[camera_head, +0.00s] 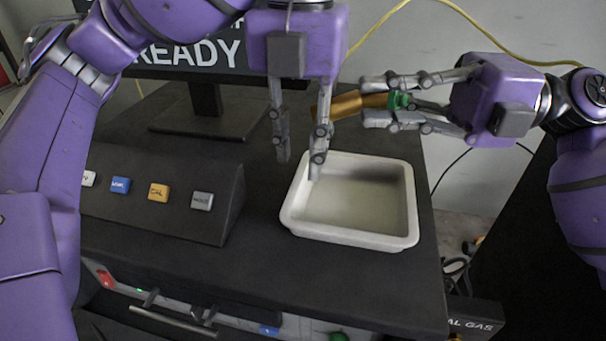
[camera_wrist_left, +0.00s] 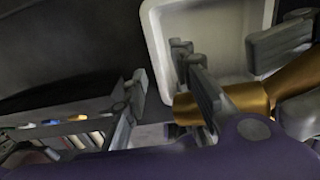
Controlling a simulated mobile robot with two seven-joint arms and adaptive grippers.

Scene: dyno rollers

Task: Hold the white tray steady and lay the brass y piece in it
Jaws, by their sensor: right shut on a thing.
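The white tray (camera_head: 350,238) sits upright on the dark bench; it also shows in the left wrist view (camera_wrist_left: 155,40). My left gripper (camera_head: 300,158) points down at the tray's back left corner. Its fingers are apart, one outside the wall and one on the inner side; I cannot tell whether either touches. My right gripper (camera_head: 392,102) comes in from the right, shut on the brass y piece (camera_head: 350,103) near its green part. It holds the piece above the tray's back edge. The brass end passes behind a left finger, and shows close up in the left wrist view (camera_wrist_left: 240,100).
A sloped console (camera_head: 150,190) with several coloured buttons stands left of the tray. A monitor (camera_head: 200,60) reading READY stands behind. A yellow cable (camera_head: 480,45) hangs on the back wall. The tray's inside is empty, and the bench's right edge is close by.

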